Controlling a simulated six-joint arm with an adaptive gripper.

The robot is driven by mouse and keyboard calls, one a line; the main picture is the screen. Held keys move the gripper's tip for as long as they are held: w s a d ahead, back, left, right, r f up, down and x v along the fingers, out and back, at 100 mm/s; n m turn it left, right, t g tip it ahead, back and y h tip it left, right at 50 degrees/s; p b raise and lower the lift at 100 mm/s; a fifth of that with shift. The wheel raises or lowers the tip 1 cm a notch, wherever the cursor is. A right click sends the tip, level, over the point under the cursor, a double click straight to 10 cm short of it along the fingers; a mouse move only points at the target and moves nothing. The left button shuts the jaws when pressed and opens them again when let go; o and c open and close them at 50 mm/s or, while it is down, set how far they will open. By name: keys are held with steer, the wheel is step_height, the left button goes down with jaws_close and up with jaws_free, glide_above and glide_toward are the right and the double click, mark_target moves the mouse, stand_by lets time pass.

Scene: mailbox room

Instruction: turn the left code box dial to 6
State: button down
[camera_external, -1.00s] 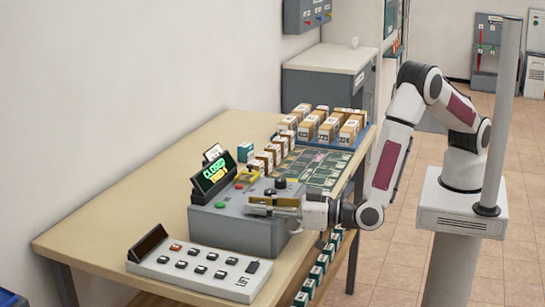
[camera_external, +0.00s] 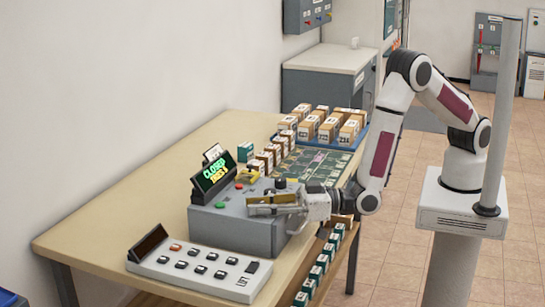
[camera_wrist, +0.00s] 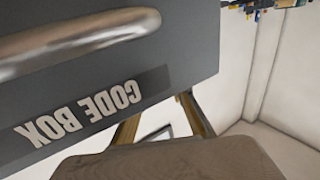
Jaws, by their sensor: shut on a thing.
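The grey code box (camera_external: 238,236) stands on the table with a green button, a yellow-and-red control and black knobs on top. Its display (camera_external: 211,178) reads CLOSED in green above a yellow line too small to read. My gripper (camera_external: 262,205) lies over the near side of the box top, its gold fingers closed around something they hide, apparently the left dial. The dial's number cannot be read. In the wrist view the CODE BOX label (camera_wrist: 85,108) is upside down beside a metal handle (camera_wrist: 75,38), and my gripper's fingers (camera_wrist: 158,122) reach behind the box's edge.
A white keypad panel (camera_external: 200,287) lies in front of the box. A second black knob (camera_external: 281,183) is close beyond my gripper. Green card slots (camera_external: 317,170) and a blue tray of cartons (camera_external: 362,140) stand behind. The table's left side is clear.

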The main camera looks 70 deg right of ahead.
steer(key=shift+r+n+y, duration=0.15)
steer(key=shift+n+y, duration=0.15)
steer(key=shift+y, duration=0.1)
steer(key=c, duration=1.8)
jaws_free()
steer(key=shift+o, duration=0.2)
steer(key=shift+m+t+h, duration=0.5)
steer(key=shift+m+h, duration=0.65)
steer(key=shift+h, duration=0.5)
steer(key=shift+m+t+h, duration=0.5)
steer(key=shift+m+h, duration=0.65)
steer(key=shift+h, duration=0.5)
steer(key=s+d+n+g+y, duration=0.1)
steer(key=s+d+n+y, duration=0.1)
steer(key=s, duration=0.3)
steer(key=s+d+n+g+y, duration=0.1)
steer(key=s+d+n+y, duration=0.1)
steer(key=s+y, duration=0.2)
steer(key=shift+s+d+f+n+y, duration=0.2)
steer(key=shift+s+n+y, duration=0.1)
steer(key=shift+s, duration=0.95)
